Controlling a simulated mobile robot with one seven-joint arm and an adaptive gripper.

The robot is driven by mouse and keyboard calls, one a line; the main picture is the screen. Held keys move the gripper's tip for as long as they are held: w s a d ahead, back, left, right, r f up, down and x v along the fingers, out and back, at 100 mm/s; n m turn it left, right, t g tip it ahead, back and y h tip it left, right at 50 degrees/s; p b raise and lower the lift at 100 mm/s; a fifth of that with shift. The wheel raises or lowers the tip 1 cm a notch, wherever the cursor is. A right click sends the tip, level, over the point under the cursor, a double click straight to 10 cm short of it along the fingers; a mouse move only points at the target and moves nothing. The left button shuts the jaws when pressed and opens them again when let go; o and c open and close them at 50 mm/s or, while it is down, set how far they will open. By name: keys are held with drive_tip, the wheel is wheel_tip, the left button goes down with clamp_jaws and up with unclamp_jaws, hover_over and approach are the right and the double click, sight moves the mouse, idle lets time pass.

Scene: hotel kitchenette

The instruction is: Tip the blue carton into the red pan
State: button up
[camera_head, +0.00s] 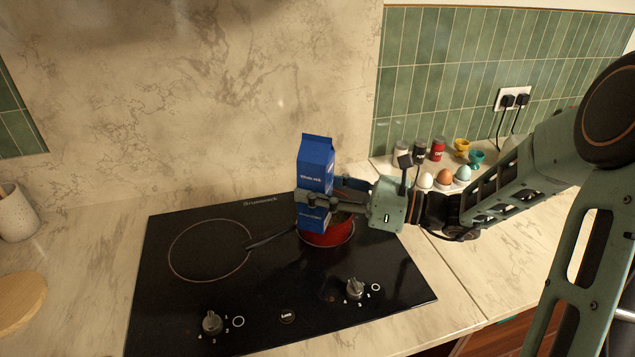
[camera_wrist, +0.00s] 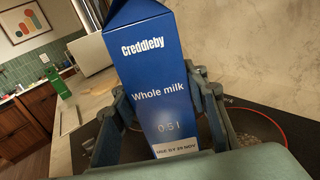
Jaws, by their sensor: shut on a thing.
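The blue carton (camera_head: 315,165), a whole milk carton with a gabled top, is upright or nearly so in the head view. It fills the middle of the wrist view (camera_wrist: 155,80). My gripper (camera_head: 318,199) is shut on its lower half, a finger on each side; the fingers also show in the wrist view (camera_wrist: 160,105). The red pan (camera_head: 328,236) sits on the right rear part of the hob, its dark handle (camera_head: 270,238) pointing left. The carton is over or just in front of the pan and hides part of it. Contact between them cannot be told.
The black hob (camera_head: 200,295) has a bare left ring and knobs (camera_head: 212,322) at the front. Eggs (camera_head: 445,176), egg cups (camera_head: 477,158) and small jars (camera_head: 437,149) stand right, behind my arm. A speckled pot (camera_head: 15,213) and round board (camera_head: 18,300) are at left.

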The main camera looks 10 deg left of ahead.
drive_tip(key=shift+s+a+r+m+p, duration=0.1)
drive_tip(key=shift+s+r+m+p, duration=0.1)
drive_tip(key=shift+s+m+p, duration=0.4)
drive_tip(key=shift+s+a+r+m+p, duration=0.15)
drive_tip(key=shift+s+m+p, duration=0.25)
drive_tip(key=shift+m+p, duration=0.35)
drive_tip(key=s+f+m+b, duration=0.1)
drive_tip(key=f+m, duration=0.1)
drive_tip(key=m, duration=0.1)
drive_tip(key=s+f+m, duration=0.1)
drive_tip(key=f+m, duration=0.2)
drive_tip(key=s+f+m+b, duration=0.1)
drive_tip(key=f+m, duration=0.2)
drive_tip(key=shift+s+a+f+b, duration=0.2)
drive_tip(key=shift+s+f+b, duration=0.05)
drive_tip(key=shift+s+b, duration=0.05)
drive_tip(key=shift+m, duration=0.25)
drive_tip(key=shift+r+p, duration=0.15)
drive_tip(key=shift+p, duration=0.65)
drive_tip(key=shift+m+p, duration=0.35)
drive_tip(key=shift+m, duration=0.05)
idle(0.3)
